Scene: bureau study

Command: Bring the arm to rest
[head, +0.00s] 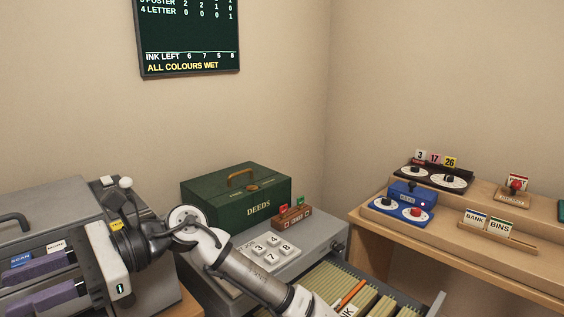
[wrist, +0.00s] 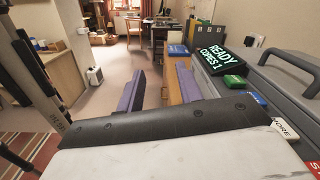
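My gripper (head: 32,283) is at the lower left of the head view, in front of the grey copier (head: 50,202). Its two purple fingers point left and stand apart, with nothing between them. In the wrist view my gripper (wrist: 158,82) also shows open and empty, its fingers pointing out over the room's floor. The arm reaches from the bottom middle up and left, bent in front of the green deeds box. The fingers hide part of the copier's front; I cannot tell how close they are to it.
The green deeds box (head: 235,193) stands on a grey cabinet (head: 318,248) with an open drawer of files (head: 370,289). A wooden desk (head: 480,263) at right holds a blue dial box (head: 408,195). In the wrist view a screen (wrist: 214,61) reads "READY COPIES 1". A white heater (wrist: 95,77) stands left.

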